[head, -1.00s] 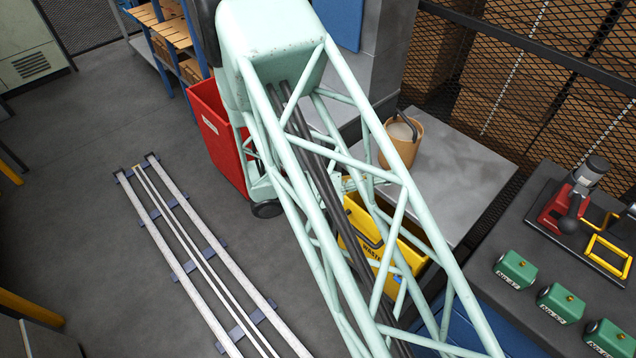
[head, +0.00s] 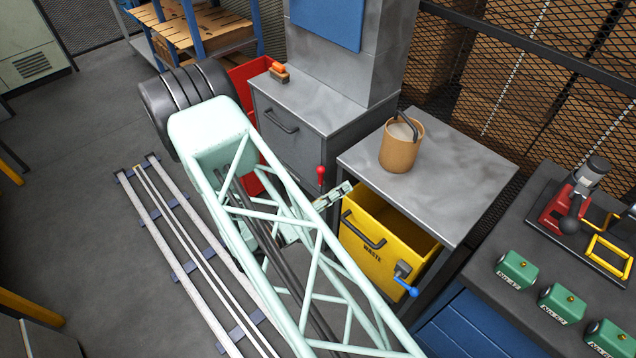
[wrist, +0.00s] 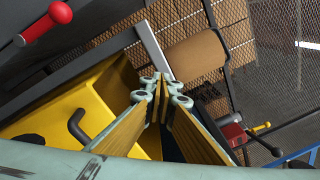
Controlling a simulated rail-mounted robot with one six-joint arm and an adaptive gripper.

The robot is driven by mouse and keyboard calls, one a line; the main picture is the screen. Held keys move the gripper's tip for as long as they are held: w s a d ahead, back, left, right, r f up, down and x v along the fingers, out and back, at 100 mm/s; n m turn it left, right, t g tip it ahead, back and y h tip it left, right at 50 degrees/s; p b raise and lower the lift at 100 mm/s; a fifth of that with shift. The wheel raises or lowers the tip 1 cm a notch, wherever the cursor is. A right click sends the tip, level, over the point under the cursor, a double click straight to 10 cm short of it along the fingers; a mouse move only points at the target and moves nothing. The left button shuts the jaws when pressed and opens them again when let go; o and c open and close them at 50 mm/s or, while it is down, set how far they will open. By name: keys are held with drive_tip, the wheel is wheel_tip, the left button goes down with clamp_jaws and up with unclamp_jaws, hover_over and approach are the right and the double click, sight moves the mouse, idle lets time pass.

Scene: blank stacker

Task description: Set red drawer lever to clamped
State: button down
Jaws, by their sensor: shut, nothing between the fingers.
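The red lever (head: 321,173) stands near the right front edge of the grey drawer cabinet (head: 318,118), its round red knob up. In the wrist view the red lever (wrist: 47,22) shows at the top left, its knob pointing up and right. My gripper (head: 345,189) is shut and empty, just right of and slightly below the red knob, by the yellow waste drawer. In the wrist view my gripper's fingertips (wrist: 163,88) meet at the middle, apart from the lever. The lever's base is partly hidden by my arm in the head view.
The yellow waste drawer (head: 372,248) stands open under the grey bench, with a blue lever (head: 408,285) at its front. A tan bucket (head: 398,150) stands on the bench. An orange-topped block (head: 278,72) lies on the cabinet. Floor rails (head: 175,235) run at left.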

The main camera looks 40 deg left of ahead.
drive_tip(key=s+a+f+n+t+y, duration=0.1)
drive_tip(key=s+a+f+n+y, duration=0.6)
drive_tip(key=f, duration=0.5)
drive_tip(key=shift+s+a, duration=0.65)
drive_tip(key=shift+a, duration=0.05)
drive_tip(key=shift+w+f, duration=0.1)
drive_tip(key=shift+w, duration=0.05)
drive_tip(key=b, duration=0.2)
approach(321, 177)
drive_tip(key=w+d+r, duration=0.1)
drive_tip(key=w+r, duration=0.1)
drive_tip(key=w, duration=0.3)
drive_tip(key=shift+w+a+r, duration=0.3)
drive_tip(key=shift+w+r, duration=0.1)
drive_tip(key=shift+w, duration=0.2)
drive_tip(key=shift+w+n, duration=0.1)
drive_tip(key=shift+n, duration=0.2)
drive_tip(key=shift+a, duration=0.15)
